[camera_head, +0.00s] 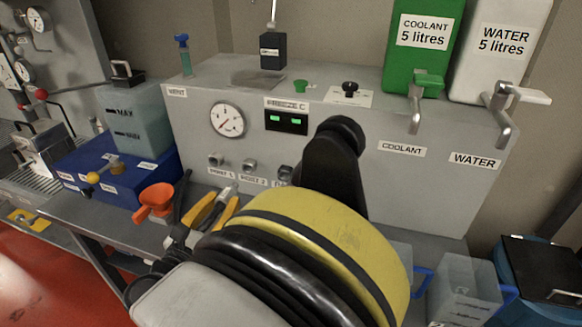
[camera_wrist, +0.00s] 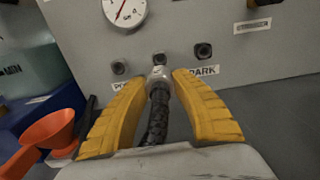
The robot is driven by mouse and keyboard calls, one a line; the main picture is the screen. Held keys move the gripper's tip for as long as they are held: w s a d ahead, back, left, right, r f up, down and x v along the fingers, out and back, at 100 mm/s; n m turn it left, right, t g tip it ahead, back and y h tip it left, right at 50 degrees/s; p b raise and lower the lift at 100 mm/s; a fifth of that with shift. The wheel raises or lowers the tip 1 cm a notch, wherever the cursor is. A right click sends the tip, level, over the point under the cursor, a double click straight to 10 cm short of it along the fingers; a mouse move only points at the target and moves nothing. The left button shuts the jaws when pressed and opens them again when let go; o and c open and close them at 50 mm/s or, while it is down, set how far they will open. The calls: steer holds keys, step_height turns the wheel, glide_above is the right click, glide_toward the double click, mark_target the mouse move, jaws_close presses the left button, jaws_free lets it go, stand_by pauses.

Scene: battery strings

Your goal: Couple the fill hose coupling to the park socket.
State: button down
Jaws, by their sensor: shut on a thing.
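The fill hose coupling, a small metal fitting (camera_wrist: 158,73), sits between the yellow fingertips of my gripper (camera_wrist: 159,79). My gripper is shut on it. Its black braided hose (camera_wrist: 157,115) runs back between the fingers. In the head view my gripper (camera_head: 222,203) is low in front of the grey panel, mostly behind my arm. The park socket (camera_wrist: 203,50) is the right one of three in a row, above the PARK label (camera_wrist: 204,70). The coupling points at the middle socket (camera_wrist: 159,58), left of the park socket. I cannot tell whether it touches that socket.
An orange funnel (camera_head: 154,201) stands on the bench left of my gripper. A blue box (camera_head: 115,172) with a translucent tank (camera_head: 138,120) is further left. Green (camera_head: 422,62) and white (camera_head: 500,60) jugs stand atop the grey panel unit (camera_head: 400,175).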

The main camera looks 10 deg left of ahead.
steer(key=s+d+n+b, duration=0.1)
steer(key=d+n, duration=0.1)
steer(key=d, duration=0.8)
steer(key=shift+s+b, duration=0.35)
steer(key=shift+w+d, duration=0.2)
steer(key=shift+w, duration=2.7)
steer(key=shift+w+d, duration=0.15)
steer(key=shift+w, duration=1.6)
steer(key=c, duration=1)
jaws_free()
steer(key=shift+c, duration=0.2)
